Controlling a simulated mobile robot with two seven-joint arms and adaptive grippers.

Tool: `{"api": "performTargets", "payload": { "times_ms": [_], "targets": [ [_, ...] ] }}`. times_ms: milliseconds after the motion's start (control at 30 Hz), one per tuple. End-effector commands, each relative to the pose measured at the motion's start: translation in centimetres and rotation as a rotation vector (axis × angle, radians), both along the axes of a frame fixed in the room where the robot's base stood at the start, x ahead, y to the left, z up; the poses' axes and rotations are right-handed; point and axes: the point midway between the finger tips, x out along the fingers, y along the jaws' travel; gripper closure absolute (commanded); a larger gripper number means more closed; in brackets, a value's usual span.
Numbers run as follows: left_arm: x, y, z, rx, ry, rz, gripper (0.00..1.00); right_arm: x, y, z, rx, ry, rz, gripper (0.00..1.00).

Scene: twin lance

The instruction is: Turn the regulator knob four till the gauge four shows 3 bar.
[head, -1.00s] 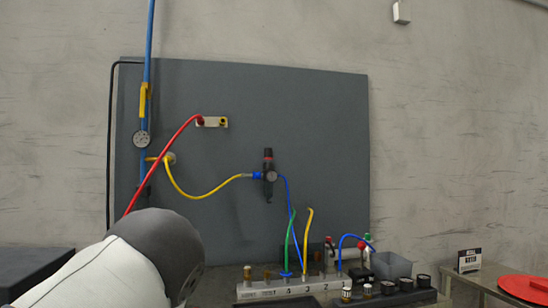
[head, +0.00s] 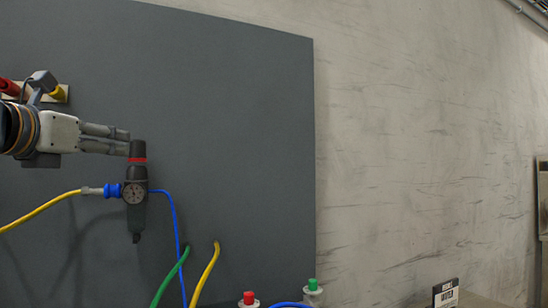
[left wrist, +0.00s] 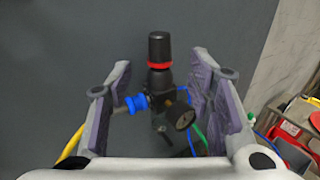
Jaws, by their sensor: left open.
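The regulator knob (head: 138,148) is the black cap with a red ring on top of the black regulator body (head: 135,178), mounted on the grey panel. The small round gauge (head: 134,193) sits on the front of the body; its reading is too small to make out. My left gripper (head: 128,140) comes in from the left at knob height, and its fingertips are by the knob. In the left wrist view the knob (left wrist: 159,47) stands upright between the two spread fingers, apart from both, and the gauge (left wrist: 181,116) is below it. My right gripper is out of view.
A yellow hose (head: 40,208) joins the regulator's left side through a blue fitting (head: 112,190). A blue hose (head: 172,215) leaves on the right. Green (head: 170,278) and yellow hoses rise below. A red button (head: 248,297) is low down. The panel right of the regulator is bare.

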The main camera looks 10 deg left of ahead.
Motion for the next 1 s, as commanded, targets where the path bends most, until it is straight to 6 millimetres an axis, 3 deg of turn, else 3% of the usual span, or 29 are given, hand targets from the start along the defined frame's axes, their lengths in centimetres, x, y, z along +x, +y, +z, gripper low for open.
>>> {"api": "performTargets", "payload": {
  "times_ms": [167, 400, 600, 967, 1000],
  "targets": [
    [1.3, 0.1, 0.2, 0.0, -0.003, -0.002, 0.53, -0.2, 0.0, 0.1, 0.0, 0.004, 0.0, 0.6],
    [7.5, 0.1, 0.1, -0.006, -0.005, -0.003, 0.53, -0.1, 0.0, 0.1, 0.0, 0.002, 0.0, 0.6],
    [11.1, 0.2, 0.1, 0.0, -0.003, 0.0, 0.53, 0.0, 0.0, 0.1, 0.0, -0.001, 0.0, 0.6],
    [12.0, 0.1, 0.0, 0.0, -0.003, 0.001, 0.53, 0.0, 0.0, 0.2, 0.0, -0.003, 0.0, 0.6],
    [12.0, 0.1, 0.0, -0.001, -0.003, 0.0, 0.62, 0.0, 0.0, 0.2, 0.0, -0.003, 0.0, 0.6]
  ]
}}
